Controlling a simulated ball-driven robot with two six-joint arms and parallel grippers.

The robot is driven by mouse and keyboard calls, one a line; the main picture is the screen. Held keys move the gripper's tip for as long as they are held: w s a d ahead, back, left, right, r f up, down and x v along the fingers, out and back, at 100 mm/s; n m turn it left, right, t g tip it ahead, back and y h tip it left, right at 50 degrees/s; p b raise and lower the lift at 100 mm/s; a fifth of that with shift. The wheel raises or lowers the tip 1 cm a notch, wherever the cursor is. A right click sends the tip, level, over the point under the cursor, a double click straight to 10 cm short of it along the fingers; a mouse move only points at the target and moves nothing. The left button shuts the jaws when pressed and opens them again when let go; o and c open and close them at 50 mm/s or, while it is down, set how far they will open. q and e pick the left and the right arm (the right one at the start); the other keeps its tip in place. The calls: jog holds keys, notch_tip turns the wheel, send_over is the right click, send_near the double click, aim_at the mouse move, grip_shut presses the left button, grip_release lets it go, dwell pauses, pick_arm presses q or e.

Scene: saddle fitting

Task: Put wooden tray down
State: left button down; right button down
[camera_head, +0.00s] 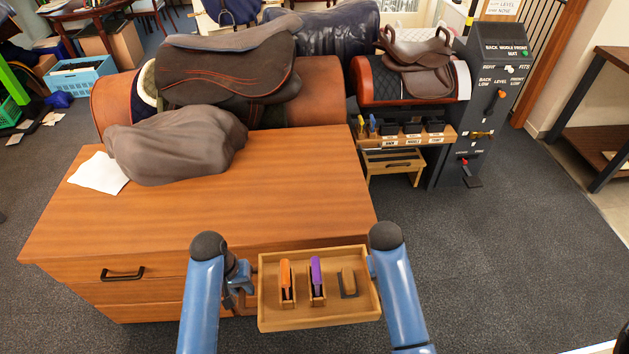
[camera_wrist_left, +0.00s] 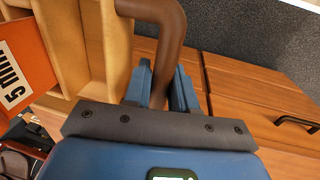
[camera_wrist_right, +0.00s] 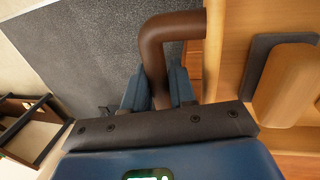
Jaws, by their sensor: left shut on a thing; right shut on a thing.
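The wooden tray (camera_head: 318,322) is held up in front of the wooden cabinet, between my two arms. It carries an orange piece (camera_head: 285,278), a purple piece (camera_head: 316,272) and a wooden block on a grey base (camera_head: 348,283). My left gripper (camera_head: 240,276) is shut on the brown handle at the tray's left side; the handle (camera_wrist_left: 165,40) shows between its fingers in the left wrist view. My right gripper (camera_wrist_right: 160,95) is shut on the brown handle (camera_wrist_right: 152,50) at the other side. In the head view the right fingers are mostly hidden by the arm.
The wooden cabinet top (camera_head: 270,190) has wide bare room at its front and right. A grey-brown cloth heap (camera_head: 180,145) and a white cloth (camera_head: 99,173) lie at its left. Saddles (camera_head: 230,70) stand behind it. A small rack with a dark control post (camera_head: 480,110) stands at the right.

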pick_arm(q)
jog(key=shift+d, duration=0.5)
pick_arm(e)
jog(key=shift+d, duration=0.45)
pick_arm(q)
jog(key=shift+a, duration=0.1)
pick_arm(e)
jog(key=shift+r, duration=0.1)
